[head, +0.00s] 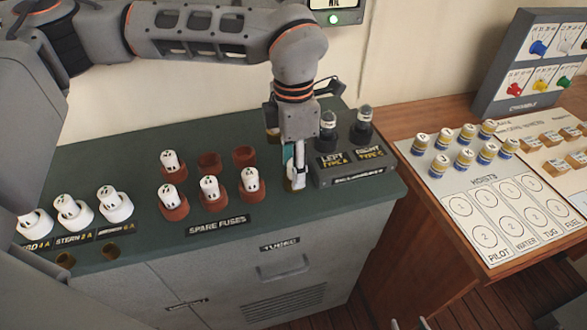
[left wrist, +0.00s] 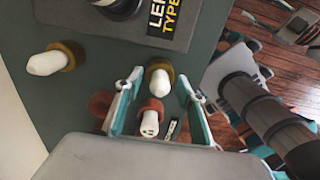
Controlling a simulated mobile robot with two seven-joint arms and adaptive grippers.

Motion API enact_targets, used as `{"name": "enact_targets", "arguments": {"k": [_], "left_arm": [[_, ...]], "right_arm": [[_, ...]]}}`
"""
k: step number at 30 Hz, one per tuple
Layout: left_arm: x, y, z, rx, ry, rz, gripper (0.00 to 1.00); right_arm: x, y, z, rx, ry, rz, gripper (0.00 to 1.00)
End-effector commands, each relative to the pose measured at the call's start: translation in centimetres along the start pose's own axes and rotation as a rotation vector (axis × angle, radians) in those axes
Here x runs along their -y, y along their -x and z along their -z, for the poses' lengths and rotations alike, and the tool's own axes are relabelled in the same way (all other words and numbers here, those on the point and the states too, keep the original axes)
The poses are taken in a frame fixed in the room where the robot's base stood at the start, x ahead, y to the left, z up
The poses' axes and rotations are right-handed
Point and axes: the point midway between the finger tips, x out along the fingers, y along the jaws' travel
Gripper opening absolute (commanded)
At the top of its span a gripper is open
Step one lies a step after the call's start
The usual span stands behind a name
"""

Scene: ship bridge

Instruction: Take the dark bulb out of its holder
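My left gripper (head: 295,178) points down just left of this box. In the left wrist view its teal fingers (left wrist: 157,100) are open, on either side of a pale bulb (left wrist: 160,82) in a brass socket, with gaps. A second pale bulb (left wrist: 46,63) stands nearer the wall. The left holder's base (left wrist: 120,6) shows at the top edge. Only a sliver of my right gripper (head: 412,324) shows at the bottom.
Red holders with white fuses (head: 210,190) stand left of my left gripper, by the SPARE FUSES label. More white fuses (head: 72,212) stand further left. A wooden table (head: 425,190) with marked pieces is at the right. The green top (head: 145,245) has bare room in front.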

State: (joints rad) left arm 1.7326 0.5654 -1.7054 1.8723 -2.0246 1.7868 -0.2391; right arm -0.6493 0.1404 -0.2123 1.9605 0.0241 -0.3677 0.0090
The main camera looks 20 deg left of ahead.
Motion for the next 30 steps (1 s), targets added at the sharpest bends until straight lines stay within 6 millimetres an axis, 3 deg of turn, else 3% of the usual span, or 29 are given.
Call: {"name": "enact_targets", "arguments": {"k": [2, 6, 20, 26, 30], "left_arm": [[0.0, 0.0, 0.0, 0.000, 0.000, 0.000, 0.39], [0.0, 0.0, 0.0, 0.000, 0.000, 0.000, 0.08], [0.0, 0.4, 0.0, 0.001, 0.000, -0.001, 0.07], [-0.1, 2.4, -0.1, 0.003, 0.000, -0.003, 0.07], [-0.1, 5.1, -0.1, 0.003, 0.001, -0.005, 0.07]], "right_arm": [[0.0, 0.0, 0.1, -0.002, 0.000, -0.001, 0.40], [-0.1, 0.0, 0.3, -0.005, 0.000, -0.001, 0.40], [-0.1, 0.0, 0.3, -0.005, 0.000, -0.001, 0.40], [0.0, 0.0, 0.1, -0.002, 0.000, 0.000, 0.40], [0.0, 0.0, 0.0, 0.000, 0.000, 0.000, 0.40]]}}
